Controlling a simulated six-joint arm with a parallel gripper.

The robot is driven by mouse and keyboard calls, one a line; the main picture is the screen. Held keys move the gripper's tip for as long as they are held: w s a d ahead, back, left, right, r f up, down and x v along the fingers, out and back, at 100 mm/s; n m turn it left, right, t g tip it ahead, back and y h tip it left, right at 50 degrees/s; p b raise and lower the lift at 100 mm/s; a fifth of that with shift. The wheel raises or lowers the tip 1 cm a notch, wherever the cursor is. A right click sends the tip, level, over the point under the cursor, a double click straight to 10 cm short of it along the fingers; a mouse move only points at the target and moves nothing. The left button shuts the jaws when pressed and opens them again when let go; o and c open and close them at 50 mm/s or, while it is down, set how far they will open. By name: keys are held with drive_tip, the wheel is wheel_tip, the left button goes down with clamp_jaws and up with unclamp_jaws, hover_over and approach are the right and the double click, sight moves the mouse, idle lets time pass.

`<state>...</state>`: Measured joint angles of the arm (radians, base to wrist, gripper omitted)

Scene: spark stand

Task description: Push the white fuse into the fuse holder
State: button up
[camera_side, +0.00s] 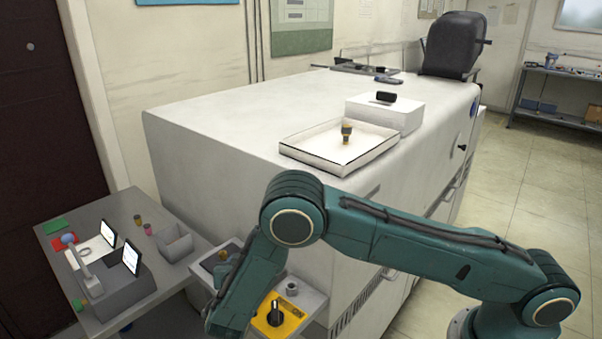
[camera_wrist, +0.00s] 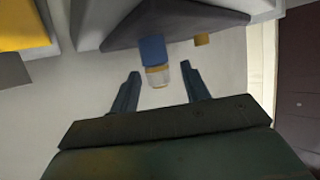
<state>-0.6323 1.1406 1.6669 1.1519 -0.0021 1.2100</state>
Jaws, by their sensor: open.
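My gripper (camera_wrist: 160,69) is open in the wrist view, with one dark finger on each side of the gap. Ahead of the gap is a blue block (camera_wrist: 152,48) with a short whitish, amber-edged piece (camera_wrist: 157,76) at its near end. This pale piece may be the white fuse in its holder, but I cannot tell for sure. It appears between the fingertips, with visible gaps on both sides. In the side view my arm hides the gripper and this spot.
A small orange-brown cylinder (camera_wrist: 201,40) is right of the blue block. A yellow panel (camera_side: 277,319) with a black knob (camera_side: 274,312) stands beside my arm. A white tray (camera_side: 296,152) on the large cabinet holds a yellow-and-dark part (camera_side: 346,133). A grey side table (camera_side: 125,212) is at left.

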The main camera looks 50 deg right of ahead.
drive_tip(key=v, duration=1.3)
drive_tip(key=shift+s+a, duration=0.2)
drive_tip(key=shift+d+r, duration=0.1)
